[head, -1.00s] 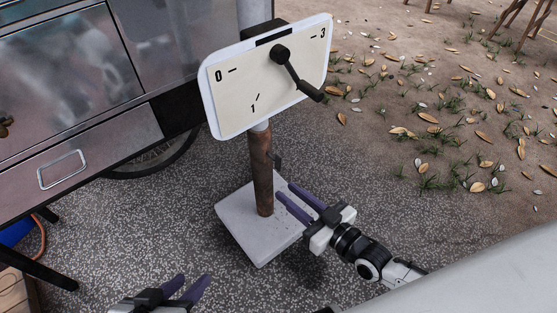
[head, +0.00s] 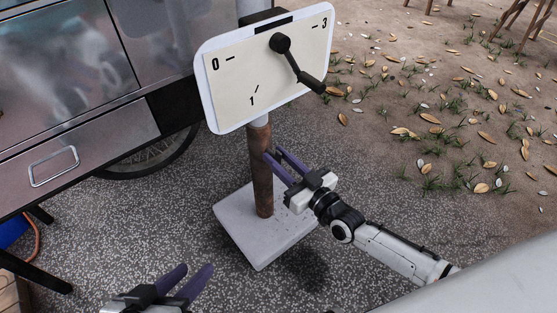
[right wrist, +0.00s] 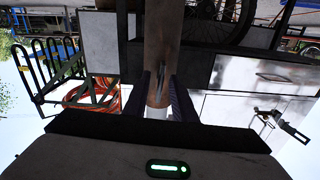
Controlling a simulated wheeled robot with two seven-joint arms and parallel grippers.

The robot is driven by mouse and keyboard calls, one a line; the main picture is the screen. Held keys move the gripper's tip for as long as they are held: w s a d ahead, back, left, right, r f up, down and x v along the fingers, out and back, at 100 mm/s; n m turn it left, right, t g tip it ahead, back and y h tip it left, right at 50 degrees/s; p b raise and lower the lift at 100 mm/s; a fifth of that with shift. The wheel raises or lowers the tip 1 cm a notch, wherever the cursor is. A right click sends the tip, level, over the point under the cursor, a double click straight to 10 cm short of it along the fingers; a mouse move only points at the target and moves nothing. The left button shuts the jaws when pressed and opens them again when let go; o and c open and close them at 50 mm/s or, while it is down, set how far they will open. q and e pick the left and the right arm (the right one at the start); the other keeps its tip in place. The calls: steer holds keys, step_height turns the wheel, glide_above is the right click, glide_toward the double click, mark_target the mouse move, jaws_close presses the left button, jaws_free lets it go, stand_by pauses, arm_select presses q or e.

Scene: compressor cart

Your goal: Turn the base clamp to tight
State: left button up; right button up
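A rusty brown post (head: 262,180) stands upright on a pale square base plate (head: 245,235). A small dark part on the post's right side, possibly the base clamp, is now hidden behind my right fingers in the head view. My right gripper (head: 275,154) is open at the post's right side, its purple fingers at that part's height. In the right wrist view, the post and a thin grey lever-like piece (right wrist: 160,83) show between the open fingers; I cannot tell whether they touch. My left gripper (head: 196,268) is open and empty at the bottom left.
A white-framed dial board (head: 235,85) marked 0, 1 and 3 tops the post. Its black crank (head: 296,68) points down right, above my right gripper. A metal cabinet (head: 60,90) with a wheel stands at left. Speckled ground (head: 370,190) is clear at right.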

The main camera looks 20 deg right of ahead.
steer(key=shift+w, duration=0.1)
jaws_close()
